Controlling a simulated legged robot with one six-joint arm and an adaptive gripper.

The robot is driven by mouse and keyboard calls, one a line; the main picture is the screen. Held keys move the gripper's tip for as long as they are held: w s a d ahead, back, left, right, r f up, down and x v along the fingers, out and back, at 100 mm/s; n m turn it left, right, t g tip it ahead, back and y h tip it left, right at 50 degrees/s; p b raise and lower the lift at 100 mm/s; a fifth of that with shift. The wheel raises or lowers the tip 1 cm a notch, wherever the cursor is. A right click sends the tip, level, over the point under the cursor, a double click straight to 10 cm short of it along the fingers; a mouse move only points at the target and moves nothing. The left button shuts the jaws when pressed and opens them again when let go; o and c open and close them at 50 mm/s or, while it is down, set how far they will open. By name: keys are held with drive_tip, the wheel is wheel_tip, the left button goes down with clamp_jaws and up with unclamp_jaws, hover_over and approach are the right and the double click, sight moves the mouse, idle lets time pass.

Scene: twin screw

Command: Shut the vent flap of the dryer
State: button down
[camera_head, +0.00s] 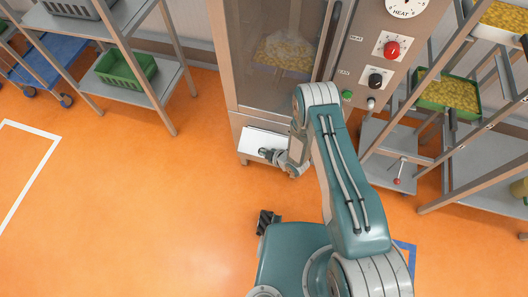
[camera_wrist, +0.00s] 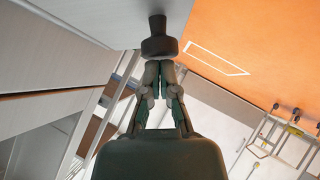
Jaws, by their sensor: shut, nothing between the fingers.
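The dryer (camera_head: 232,60) is a tall metal cabinet with a glass door. Its pale vent flap (camera_head: 258,138) is low on the front and appears to stand out from the cabinet; its exact angle is hard to tell. A dark knob (camera_head: 263,151) sits at the flap's outer edge. In the wrist view the knob (camera_wrist: 160,42) stands on the grey flap face (camera_wrist: 110,18). My gripper (camera_wrist: 160,66) is shut and empty, its fingertips right at the knob's end; I cannot tell whether they touch. In the head view my gripper (camera_head: 272,155) is just right of the knob.
The dryer's control panel has a red knob (camera_head: 392,49) and a black knob (camera_head: 376,80). A rack with a green tray of yellow pieces (camera_head: 447,92) stands right. A shelf with a green crate (camera_head: 126,68) stands left. The orange floor (camera_head: 150,210) in front is clear.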

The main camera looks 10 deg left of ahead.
drive_tip(key=shift+f+t, duration=0.3)
drive_tip(key=shift+f, duration=0.15)
drive_tip(key=shift+n+t, duration=0.7)
drive_tip(key=shift+w+f, duration=0.25)
drive_tip(key=shift+f, duration=1)
drive_tip(key=shift+w+f, duration=0.25)
drive_tip(key=shift+f, duration=1)
drive_tip(key=shift+w+d+f, duration=0.1)
drive_tip(key=shift+w+f, duration=0.35)
drive_tip(key=shift+f, duration=0.2)
drive_tip(key=shift+w+d+f, duration=0.1)
drive_tip(key=shift+w+f, duration=1)
drive_tip(key=shift+w, duration=0.1)
